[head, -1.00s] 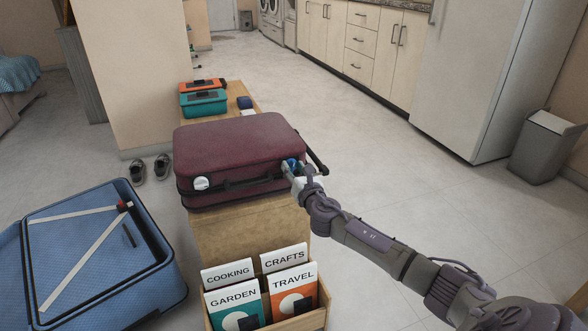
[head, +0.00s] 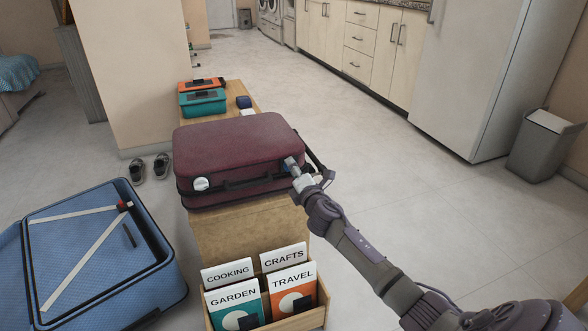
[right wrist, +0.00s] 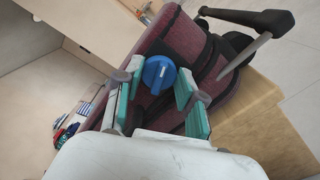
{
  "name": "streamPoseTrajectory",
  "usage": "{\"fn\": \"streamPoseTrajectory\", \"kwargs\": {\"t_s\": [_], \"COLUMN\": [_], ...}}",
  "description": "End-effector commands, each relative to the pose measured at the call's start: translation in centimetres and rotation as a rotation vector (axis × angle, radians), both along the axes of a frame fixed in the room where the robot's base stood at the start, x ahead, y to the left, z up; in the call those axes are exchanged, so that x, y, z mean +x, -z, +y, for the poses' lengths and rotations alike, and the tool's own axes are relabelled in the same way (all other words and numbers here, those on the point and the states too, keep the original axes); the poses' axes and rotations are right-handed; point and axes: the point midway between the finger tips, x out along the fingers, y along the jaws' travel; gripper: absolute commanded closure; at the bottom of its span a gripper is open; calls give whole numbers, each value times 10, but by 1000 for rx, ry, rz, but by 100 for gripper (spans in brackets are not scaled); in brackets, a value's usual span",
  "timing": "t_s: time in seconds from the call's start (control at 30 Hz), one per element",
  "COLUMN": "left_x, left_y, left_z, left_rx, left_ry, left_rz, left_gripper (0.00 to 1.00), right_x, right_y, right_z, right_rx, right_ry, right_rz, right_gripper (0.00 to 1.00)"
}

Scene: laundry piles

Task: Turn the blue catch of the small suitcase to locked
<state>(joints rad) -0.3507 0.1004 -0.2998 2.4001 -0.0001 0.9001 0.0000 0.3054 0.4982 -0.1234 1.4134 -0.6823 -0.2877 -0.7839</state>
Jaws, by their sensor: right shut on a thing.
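The small maroon suitcase (head: 240,145) lies flat and closed on a wooden bench. Its blue catch (right wrist: 158,74) is a round knob with a pale mark, on the front side near the right corner. My right gripper (head: 292,166) reaches it from the right. In the right wrist view the gripper's green-sided fingers (right wrist: 160,90) stand on either side of the catch, shut on it. In the head view the gripper hides most of the catch. A white round catch (head: 201,184) is at the suitcase's front left. My left gripper is not in view.
A black handle (head: 250,183) runs along the suitcase front. A blue open suitcase (head: 170,290) lies at the left. A wooden box of labelled folders (head: 318,311) stands in front. Teal and orange cases (head: 203,103) are behind.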

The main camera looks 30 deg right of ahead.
Motion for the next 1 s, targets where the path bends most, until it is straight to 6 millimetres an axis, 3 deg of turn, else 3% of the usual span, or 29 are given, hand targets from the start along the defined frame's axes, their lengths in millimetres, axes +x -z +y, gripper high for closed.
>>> {"fn": "streamPoseTrajectory", "kwargs": {"t_s": [0.4, 1.0], "left_x": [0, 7], "left_y": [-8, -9], "left_z": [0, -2], "left_rx": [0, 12], "left_ry": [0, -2], "left_rz": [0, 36], "left_gripper": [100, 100], "right_x": [0, 0], "right_y": [2, 3], "right_z": [-1, -1], "right_rx": [296, 403], "right_ry": [3, 2], "right_rz": [-69, -94], "right_gripper": [96, 96]}}
